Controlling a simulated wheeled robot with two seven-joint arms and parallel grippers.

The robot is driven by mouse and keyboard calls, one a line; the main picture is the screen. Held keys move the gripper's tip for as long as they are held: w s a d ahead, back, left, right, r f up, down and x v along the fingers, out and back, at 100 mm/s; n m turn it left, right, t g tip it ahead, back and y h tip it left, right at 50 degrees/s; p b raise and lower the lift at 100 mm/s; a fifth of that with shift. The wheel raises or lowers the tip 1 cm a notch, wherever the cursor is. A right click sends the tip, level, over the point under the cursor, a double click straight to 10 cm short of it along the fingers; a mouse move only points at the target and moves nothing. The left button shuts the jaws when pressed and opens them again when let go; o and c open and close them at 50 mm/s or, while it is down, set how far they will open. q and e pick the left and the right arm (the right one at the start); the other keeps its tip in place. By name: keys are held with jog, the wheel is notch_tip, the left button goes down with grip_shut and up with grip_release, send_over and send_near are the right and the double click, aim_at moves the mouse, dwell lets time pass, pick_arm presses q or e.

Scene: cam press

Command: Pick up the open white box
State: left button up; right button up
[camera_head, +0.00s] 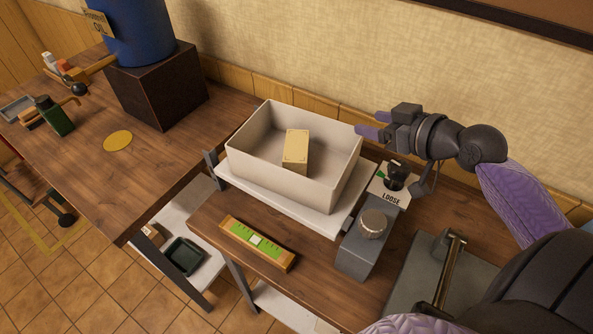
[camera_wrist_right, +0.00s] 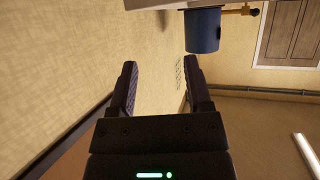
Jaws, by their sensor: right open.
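The open white box (camera_head: 265,176) stands on a white platform in the middle of the head view. A tan block (camera_head: 296,150) lies inside it. My right gripper (camera_head: 368,131) is just beyond the box's right back corner, its fingers pointing left. The purple fingertips overlap the box's corner in the picture; I cannot tell whether they touch it. In the right wrist view the right gripper (camera_wrist_right: 158,85) is open, with nothing between its fingers; the box does not show there. My left gripper is not in view.
The platform (camera_head: 290,208) adjoins a grey device with a knob (camera_head: 373,222) and a "LOOSE" label (camera_head: 391,199). A green-faced level (camera_head: 258,243) lies in front. A blue oil drum (camera_head: 135,32) stands on a dark block (camera_head: 160,85) at left. The wall is close behind the box.

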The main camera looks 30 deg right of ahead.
aim_at(333, 120)
jog(key=b+x, duration=0.1)
jog(key=x, duration=0.4)
jog(key=f+b+x, duration=0.1)
jog(key=x, duration=0.4)
jog(key=shift+d+f, duration=0.15)
jog(key=shift+f, duration=0.05)
jog(key=c, duration=0.8)
grip_shut()
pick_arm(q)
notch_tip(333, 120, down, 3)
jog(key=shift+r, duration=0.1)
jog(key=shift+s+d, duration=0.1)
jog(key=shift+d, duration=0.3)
pick_arm(e)
jog(key=shift+s, duration=0.1)
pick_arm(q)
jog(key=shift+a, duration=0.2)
